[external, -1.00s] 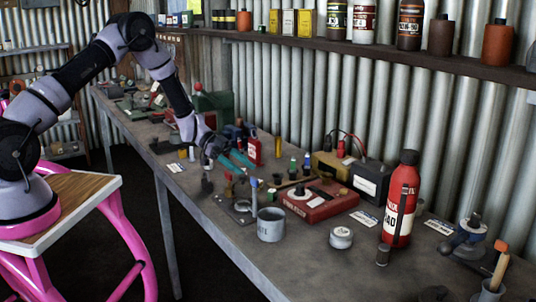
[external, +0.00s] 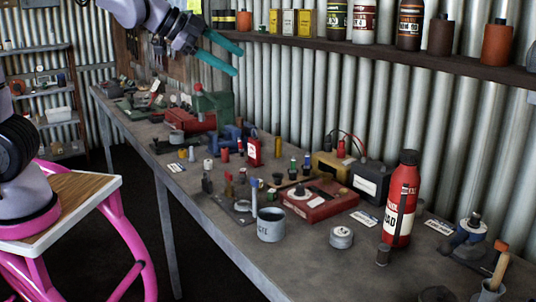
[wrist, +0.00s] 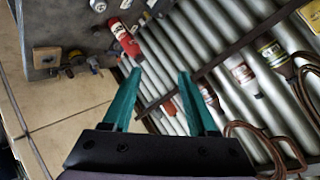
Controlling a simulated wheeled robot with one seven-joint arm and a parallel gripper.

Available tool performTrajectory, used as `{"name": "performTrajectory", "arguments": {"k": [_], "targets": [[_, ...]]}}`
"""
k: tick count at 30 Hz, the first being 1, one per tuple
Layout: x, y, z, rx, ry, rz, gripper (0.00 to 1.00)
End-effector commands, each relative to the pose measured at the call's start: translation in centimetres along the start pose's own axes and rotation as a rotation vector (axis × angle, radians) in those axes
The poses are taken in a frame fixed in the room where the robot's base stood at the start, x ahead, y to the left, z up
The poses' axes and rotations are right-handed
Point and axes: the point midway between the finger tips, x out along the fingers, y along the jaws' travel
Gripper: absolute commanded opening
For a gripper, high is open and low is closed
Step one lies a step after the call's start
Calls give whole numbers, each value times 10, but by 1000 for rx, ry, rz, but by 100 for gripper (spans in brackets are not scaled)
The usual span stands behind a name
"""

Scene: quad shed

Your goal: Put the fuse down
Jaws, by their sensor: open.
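My gripper (external: 239,61) is high above the workbench, in front of the corrugated wall at the upper left of the external view. Its two teal fingers are spread, with nothing between them. In the wrist view the open fingers (wrist: 159,73) also frame only wall and shelf. I cannot tell for sure which small part is the fuse. Several small cylinders stand on the bench well below the gripper, among them a pale one (external: 208,164) and a red one (external: 225,155).
The grey workbench (external: 215,230) is crowded along its middle. A red extinguisher (external: 402,200), a grey mug (external: 271,225), a red tester box (external: 318,203) and a green machine (external: 212,105) stand on it. A wall shelf (external: 400,61) with bottles runs behind. The bench's front strip is mostly clear.

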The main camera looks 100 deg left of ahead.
Motion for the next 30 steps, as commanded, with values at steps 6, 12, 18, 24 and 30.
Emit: {"name": "performTrajectory", "arguments": {"k": [6,12,18,24,30], "targets": [[-124,75,19,-46,-89,103,59],[-195,136,59,-47,-147,260,59],[-221,161,79,-35,-169,338,59],[-222,162,80,-34,-173,342,59],[-222,162,80,-35,-172,341,59]]}}
